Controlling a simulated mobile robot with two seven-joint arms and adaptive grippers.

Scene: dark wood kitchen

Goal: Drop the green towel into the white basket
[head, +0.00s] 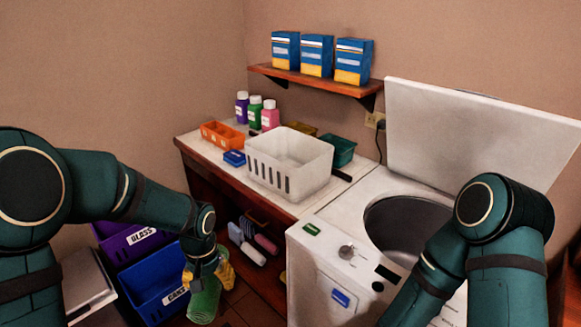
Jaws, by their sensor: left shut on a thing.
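The green towel (204,303) looks like a rolled green bundle at the lower left of the head view. My left gripper (207,275), with yellow fingers, is shut on its upper part and points down. The towel hangs below the fingers, in front of the blue bin. The white basket (288,178) stands upright on the counter, up and to the right of my left gripper. It has slotted sides, and its visible inside looks empty. My right arm reaches down in front of the washer, and its gripper is out of the frame.
The top-loading washer (322,251) stands right of the counter (203,149) with its lid up. An orange tray (221,135), a teal tray (341,151) and bottles (254,112) surround the basket. A blue bin (152,283) and purple bin (128,240) stand at lower left.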

